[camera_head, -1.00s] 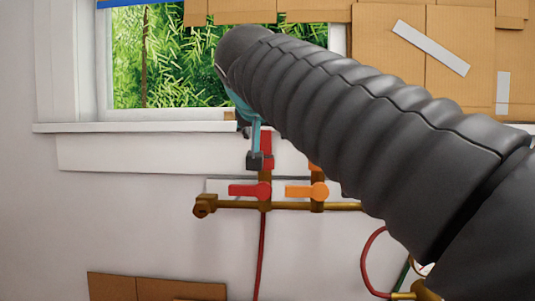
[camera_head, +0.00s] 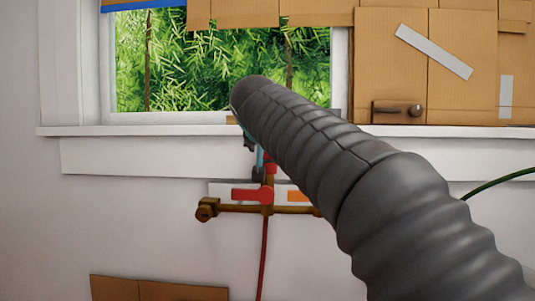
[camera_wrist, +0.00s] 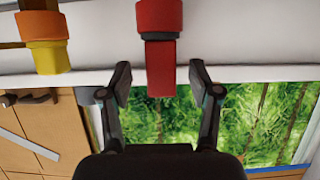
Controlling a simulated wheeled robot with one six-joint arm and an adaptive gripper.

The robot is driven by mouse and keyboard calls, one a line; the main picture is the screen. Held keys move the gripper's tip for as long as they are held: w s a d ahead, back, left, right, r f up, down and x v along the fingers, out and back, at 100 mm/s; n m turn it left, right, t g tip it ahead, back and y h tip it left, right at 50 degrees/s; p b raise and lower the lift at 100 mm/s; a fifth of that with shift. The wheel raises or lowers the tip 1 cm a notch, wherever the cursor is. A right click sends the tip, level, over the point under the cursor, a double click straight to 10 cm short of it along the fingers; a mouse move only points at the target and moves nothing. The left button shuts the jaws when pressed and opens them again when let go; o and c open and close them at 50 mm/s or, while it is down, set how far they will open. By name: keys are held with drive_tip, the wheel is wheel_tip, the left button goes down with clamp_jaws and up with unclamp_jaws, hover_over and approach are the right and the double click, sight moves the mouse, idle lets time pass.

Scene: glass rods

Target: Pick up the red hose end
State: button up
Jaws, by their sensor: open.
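In the wrist view, which is upside down, a red fitting (camera_wrist: 160,17) with a narrower red block below it (camera_wrist: 160,68) lies between the spread fingers of my gripper (camera_wrist: 159,78). There is clearance on both sides, and the fingers are open and empty. In the head view, my gripper (camera_head: 257,160) is mostly hidden behind my dark arm. A red piece (camera_head: 270,164) shows beside it, atop the upright brass pipe. A thin red hose (camera_head: 263,255) hangs below that pipe. I cannot tell which red part is the hose end.
A red valve handle (camera_head: 250,194) and an orange one (camera_head: 297,196) sit on the brass pipe (camera_head: 230,208). An orange fitting (camera_wrist: 42,27) is beside the red one in the wrist view. The window sill (camera_head: 180,131) and cardboard (camera_head: 390,60) are behind. A green hose (camera_head: 500,183) is at right.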

drive_tip(key=x, duration=0.3)
drive_tip(key=shift+w+a, duration=0.1)
drive_tip(key=shift+w, duration=0.2)
clamp_jaws()
drive_tip(key=shift+r, duration=0.15)
